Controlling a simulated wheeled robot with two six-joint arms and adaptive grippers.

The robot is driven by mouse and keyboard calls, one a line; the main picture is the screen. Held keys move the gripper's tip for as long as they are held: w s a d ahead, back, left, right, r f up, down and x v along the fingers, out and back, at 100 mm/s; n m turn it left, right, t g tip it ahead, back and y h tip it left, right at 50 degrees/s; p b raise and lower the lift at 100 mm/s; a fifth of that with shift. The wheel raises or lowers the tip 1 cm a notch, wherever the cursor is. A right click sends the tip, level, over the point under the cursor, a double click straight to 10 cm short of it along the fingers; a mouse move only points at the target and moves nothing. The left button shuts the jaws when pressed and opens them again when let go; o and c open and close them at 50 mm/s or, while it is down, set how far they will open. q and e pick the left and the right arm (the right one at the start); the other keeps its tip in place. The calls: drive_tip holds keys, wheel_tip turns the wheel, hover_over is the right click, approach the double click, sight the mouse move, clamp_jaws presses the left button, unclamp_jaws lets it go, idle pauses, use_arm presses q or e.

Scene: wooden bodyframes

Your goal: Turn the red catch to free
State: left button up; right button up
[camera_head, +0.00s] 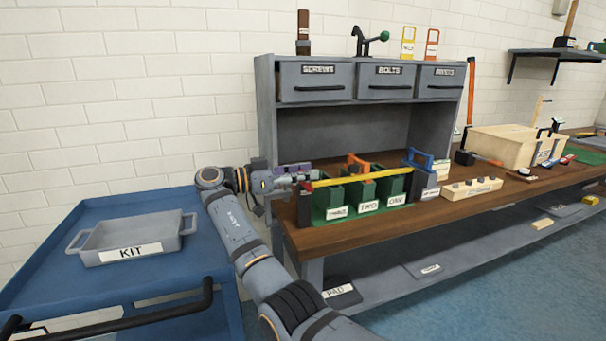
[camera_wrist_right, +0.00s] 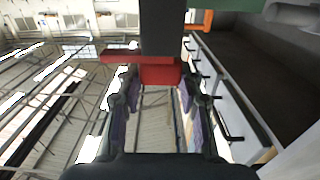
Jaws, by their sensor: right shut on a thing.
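The red catch (camera_head: 307,187) sits at the left end of a yellow bar (camera_head: 360,178), on a dark post beside the green holder (camera_head: 319,215). The bar lies across the holder's compartments, labelled THREE, TWO and ONE. My right gripper (camera_head: 304,179) reaches the catch from the left and is shut on it. In the right wrist view the catch (camera_wrist_right: 160,72) shows as a red block between the fingertips of my right gripper (camera_wrist_right: 157,82), with a red arm sticking out to the left. The fingers partly hide the catch in the head view. My left gripper is out of view.
The wooden workbench (camera_head: 400,222) carries a grey drawer cabinet (camera_head: 265,100) behind the holder. A block with a blue handle (camera_head: 420,158) stands right of it. A grey KIT tray (camera_head: 150,232) rests on the blue cart (camera_head: 40,270) at left. Free air lies above the bar.

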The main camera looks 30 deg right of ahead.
drive_tip(key=shift+g, duration=0.3)
drive_tip(key=o, duration=1.2)
drive_tip(key=shift+d, duration=0.1)
wheel_tip(320, 180, up, 10)
